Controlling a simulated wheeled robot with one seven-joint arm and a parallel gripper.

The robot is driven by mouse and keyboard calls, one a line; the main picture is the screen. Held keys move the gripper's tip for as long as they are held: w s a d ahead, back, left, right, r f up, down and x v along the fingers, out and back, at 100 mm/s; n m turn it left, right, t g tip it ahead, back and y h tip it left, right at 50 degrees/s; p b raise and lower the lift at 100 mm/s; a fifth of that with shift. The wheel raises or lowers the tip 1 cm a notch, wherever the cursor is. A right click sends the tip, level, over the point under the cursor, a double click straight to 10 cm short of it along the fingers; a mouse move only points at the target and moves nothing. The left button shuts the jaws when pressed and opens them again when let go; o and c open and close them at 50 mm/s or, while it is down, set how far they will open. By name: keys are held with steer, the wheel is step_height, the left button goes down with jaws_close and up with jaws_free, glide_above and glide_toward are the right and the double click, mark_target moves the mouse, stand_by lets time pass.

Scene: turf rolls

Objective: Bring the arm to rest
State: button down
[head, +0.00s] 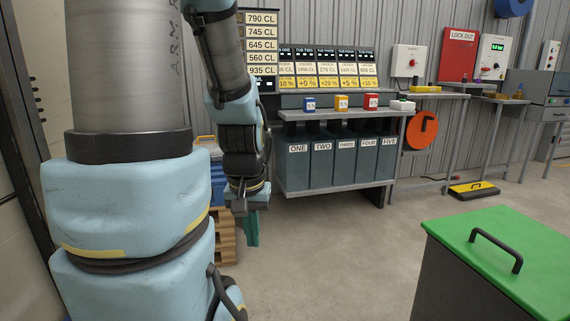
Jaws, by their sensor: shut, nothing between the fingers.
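My arm hangs in the left half of the head view, with its padded blue links close to the camera. My gripper (250,232) points down at the end of the arm, left of the labelled bins. Its teal fingers are together with nothing seen between them. It hangs in the air in front of a wooden pallet stack (226,243), apart from the bench. Part of the gripper is hidden by its own wrist.
A bench (340,188) holds bins marked ONE to FIVE, with small blue, yellow and red blocks above. A green-lidded box (500,250) with a black handle stands at the front right. A yellow-black step (473,190) lies on the floor. The middle floor is clear.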

step_height(320, 180, up, 21)
steer(key=p, duration=1.8)
steer(key=shift+p, duration=0.35)
